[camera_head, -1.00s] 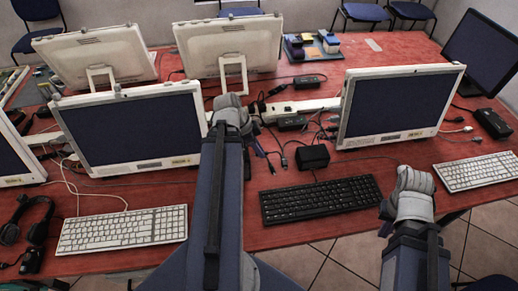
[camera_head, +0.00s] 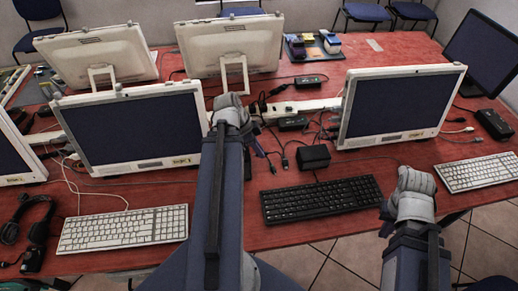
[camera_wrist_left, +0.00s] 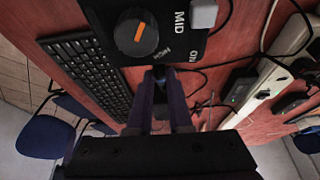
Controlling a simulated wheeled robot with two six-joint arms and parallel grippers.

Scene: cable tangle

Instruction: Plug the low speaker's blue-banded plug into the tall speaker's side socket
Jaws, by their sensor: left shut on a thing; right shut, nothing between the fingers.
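My left gripper (camera_head: 260,152) hangs over the red table, left of a small black box (camera_head: 314,157) that may be the low speaker. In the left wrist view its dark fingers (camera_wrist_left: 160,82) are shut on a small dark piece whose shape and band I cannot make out. A black panel with an orange-marked knob (camera_wrist_left: 137,33) and lettering is close beyond the fingertips. I cannot tell whether it is that same box. My right gripper (camera_head: 414,180) is shut and empty above the table's front edge. I cannot identify the tall speaker, its socket or a blue band.
A black keyboard (camera_head: 321,200) lies in front of the box. Loose dark cables and a pale power strip (camera_head: 305,106) lie behind it. Monitors (camera_head: 402,107) stand left and right. A white keyboard (camera_head: 122,229) is at front left.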

